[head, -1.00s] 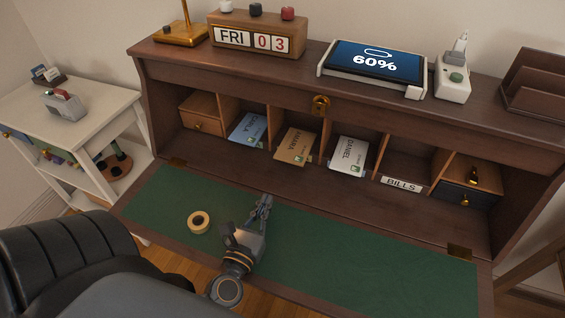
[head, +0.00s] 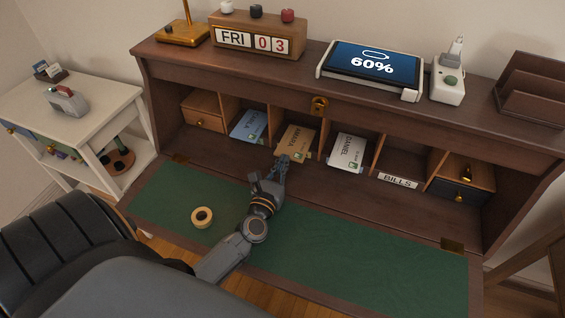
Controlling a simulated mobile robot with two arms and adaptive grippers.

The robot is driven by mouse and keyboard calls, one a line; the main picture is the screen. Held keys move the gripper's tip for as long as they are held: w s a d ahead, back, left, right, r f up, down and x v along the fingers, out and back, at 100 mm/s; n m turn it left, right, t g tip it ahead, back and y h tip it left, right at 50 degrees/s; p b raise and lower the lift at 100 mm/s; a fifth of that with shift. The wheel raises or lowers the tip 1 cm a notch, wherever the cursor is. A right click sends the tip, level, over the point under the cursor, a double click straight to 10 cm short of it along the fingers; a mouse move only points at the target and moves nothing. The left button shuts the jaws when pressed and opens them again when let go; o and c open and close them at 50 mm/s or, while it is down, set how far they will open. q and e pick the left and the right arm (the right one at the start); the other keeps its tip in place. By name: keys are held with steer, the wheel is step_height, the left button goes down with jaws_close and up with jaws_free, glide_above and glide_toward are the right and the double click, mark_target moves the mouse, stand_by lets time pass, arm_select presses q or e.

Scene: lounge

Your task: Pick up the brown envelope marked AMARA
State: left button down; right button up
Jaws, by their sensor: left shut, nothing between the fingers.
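The brown envelope marked AMARA (head: 296,142) leans in the second envelope slot of the desk's pigeonholes, between a blue envelope marked CARLA (head: 250,126) on its left and a white one marked DANIEL (head: 347,152) on its right. My left gripper (head: 283,163) reaches over the green writing surface. Its fingertips are shut and empty, at the lower front edge of the brown envelope. I cannot tell whether they touch it. My right gripper is not in view.
A roll of tape (head: 202,217) lies on the green mat (head: 350,255), left of my left arm. Wooden dividers flank each slot. A slot labelled BILLS (head: 398,180) is empty. A black chair (head: 62,245) stands at the lower left.

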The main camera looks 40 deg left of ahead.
arm_select(q)
steer(key=shift+b+x, duration=0.3)
steer(key=shift+x, duration=0.65)
